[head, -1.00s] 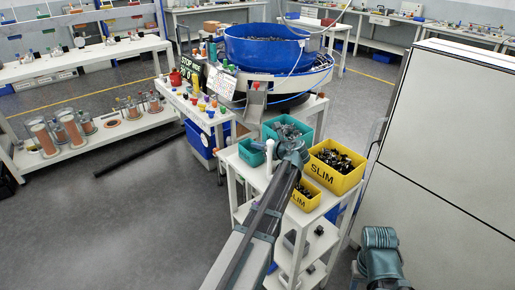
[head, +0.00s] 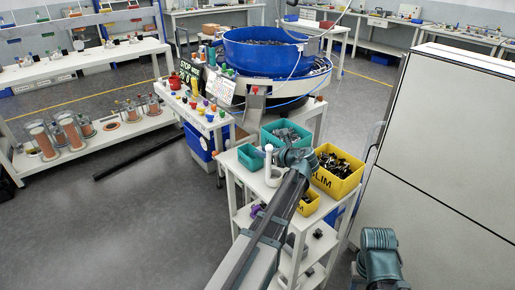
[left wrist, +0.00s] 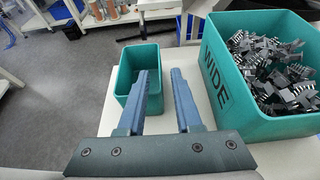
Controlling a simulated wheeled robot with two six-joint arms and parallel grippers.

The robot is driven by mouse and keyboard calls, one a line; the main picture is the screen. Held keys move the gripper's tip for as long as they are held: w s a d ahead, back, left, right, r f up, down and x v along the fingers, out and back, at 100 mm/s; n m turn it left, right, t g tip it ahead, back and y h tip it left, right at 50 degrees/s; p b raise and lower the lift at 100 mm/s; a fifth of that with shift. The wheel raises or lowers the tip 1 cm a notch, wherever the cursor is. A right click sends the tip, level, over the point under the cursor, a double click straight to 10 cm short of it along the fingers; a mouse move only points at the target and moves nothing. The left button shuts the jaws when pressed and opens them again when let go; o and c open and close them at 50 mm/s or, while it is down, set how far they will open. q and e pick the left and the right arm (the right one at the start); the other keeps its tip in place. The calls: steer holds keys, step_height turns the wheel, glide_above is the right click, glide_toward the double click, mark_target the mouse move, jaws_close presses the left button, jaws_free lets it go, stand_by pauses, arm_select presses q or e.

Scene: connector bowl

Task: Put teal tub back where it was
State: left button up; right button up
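The small teal tub (head: 251,157) stands upright on the white stand, left of my left gripper in the head view. It also shows in the left wrist view (left wrist: 127,92), and looks empty from there. My left gripper (left wrist: 165,70) is open, with its two blue fingers apart and nothing between them. Its left finger overlaps the tub's right side in that view; I cannot tell whether they touch. In the head view my left wrist hides the fingertips. A larger teal bin (head: 276,141) marked WIDE (left wrist: 229,92) holds grey connectors.
A yellow bin (head: 340,181) of black parts and a smaller yellow bin (head: 309,207) stand on the same stand (head: 236,166). Behind is a blue bowl feeder (head: 262,54). A side table (head: 205,117) with small coloured items is at left; a large white cabinet (head: 440,150) is at right.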

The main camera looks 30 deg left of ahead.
arm_select(q)
steer(key=p+v, duration=0.3)
steer(key=v, duration=0.6)
